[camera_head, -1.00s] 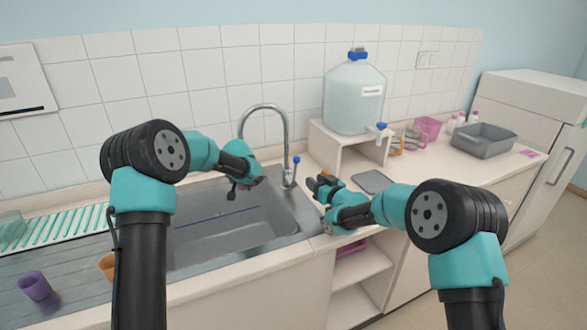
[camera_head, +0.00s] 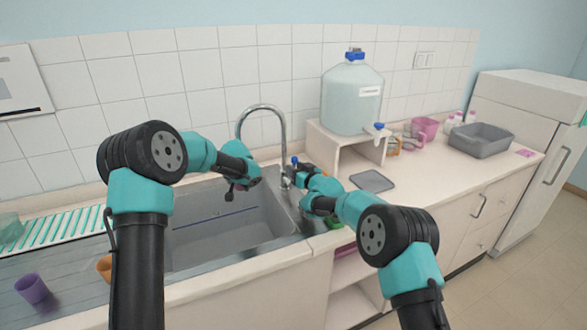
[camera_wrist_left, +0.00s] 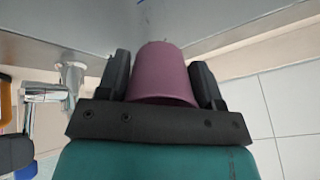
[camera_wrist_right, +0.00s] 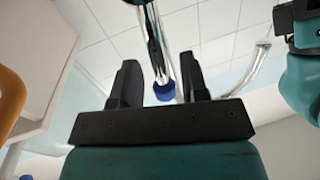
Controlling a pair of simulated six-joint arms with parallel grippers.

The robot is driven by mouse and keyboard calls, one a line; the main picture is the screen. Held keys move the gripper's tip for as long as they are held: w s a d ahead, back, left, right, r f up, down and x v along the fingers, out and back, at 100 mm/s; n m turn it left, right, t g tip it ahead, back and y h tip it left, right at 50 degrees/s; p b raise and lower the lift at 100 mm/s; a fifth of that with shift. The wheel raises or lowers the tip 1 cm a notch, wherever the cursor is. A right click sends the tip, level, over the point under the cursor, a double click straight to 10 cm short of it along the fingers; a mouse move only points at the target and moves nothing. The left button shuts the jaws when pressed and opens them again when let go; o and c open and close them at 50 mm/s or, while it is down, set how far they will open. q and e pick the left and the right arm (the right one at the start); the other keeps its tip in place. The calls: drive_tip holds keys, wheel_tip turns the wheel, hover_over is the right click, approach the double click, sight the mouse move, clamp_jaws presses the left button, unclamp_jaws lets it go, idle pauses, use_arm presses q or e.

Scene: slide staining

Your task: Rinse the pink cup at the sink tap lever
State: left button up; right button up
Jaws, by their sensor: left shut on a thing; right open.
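The pink cup (camera_wrist_left: 163,75) is between the fingers of my left gripper (camera_wrist_left: 160,85), which is shut on it. In the head view my left gripper (camera_head: 240,188) is over the sink basin (camera_head: 225,228), left of the tap (camera_head: 283,150); the cup is mostly hidden there. The tap's lever with a blue tip (camera_head: 294,160) is at the tap's base. My right gripper (camera_head: 294,175) is open and close beside it. In the right wrist view the blue tip (camera_wrist_right: 163,92) shows between the open fingers (camera_wrist_right: 160,88); contact cannot be told.
A water jug (camera_head: 352,95) sits on a stand right of the sink. A grey tub (camera_head: 481,140) and pink container (camera_head: 425,127) stand further right.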

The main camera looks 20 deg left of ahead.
drive_tip(key=shift+x, duration=0.75)
drive_tip(key=shift+c, duration=0.3)
clamp_jaws()
drive_tip(key=shift+r, duration=0.1)
